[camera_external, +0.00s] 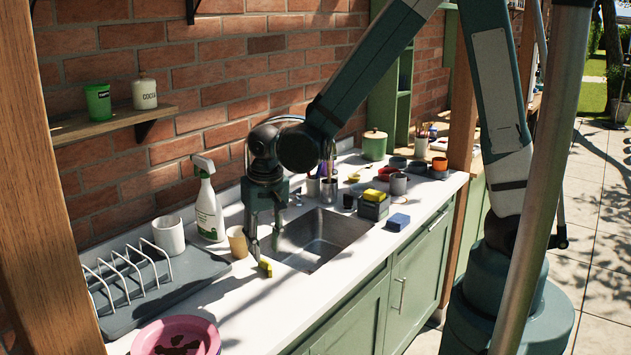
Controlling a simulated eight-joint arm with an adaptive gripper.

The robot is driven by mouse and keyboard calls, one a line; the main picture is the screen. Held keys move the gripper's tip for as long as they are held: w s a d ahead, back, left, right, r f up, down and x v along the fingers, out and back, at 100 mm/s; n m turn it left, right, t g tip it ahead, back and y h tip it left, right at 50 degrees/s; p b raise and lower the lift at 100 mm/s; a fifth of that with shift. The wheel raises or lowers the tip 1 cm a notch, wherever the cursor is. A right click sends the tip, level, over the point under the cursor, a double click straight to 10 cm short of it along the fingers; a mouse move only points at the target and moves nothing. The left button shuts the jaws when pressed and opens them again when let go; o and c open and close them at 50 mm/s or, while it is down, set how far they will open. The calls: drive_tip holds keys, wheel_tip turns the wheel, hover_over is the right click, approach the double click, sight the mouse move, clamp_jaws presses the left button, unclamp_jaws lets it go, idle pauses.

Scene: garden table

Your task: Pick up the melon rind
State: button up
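No piece can be named for certain as the melon rind. A small yellow and green piece (265,268) lies on the white counter just left of the sink; it may be the rind or a sponge. My gripper (264,246) points down just above and behind this piece in the picture, near the sink's left edge. Its two fingers are apart, with nothing seen between them. A pink plate (146,343) at the front left holds dark brown bits (178,346), too unclear to name.
A beige cup (238,242) and a spray bottle (208,205) stand close left of my gripper. The sink (322,238) is right. A dish rack (185,272) with a white mug (169,235) is left. A blue sponge (398,222) and several pots stand beyond the sink.

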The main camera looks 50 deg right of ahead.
sight(266, 263)
drive_tip(key=shift+w+d+f, duration=0.1)
drive_tip(key=shift+f, duration=1.2)
drive_tip(key=shift+w+d+f, duration=0.1)
drive_tip(key=shift+f, duration=1.2)
drive_tip(key=c, duration=0.9)
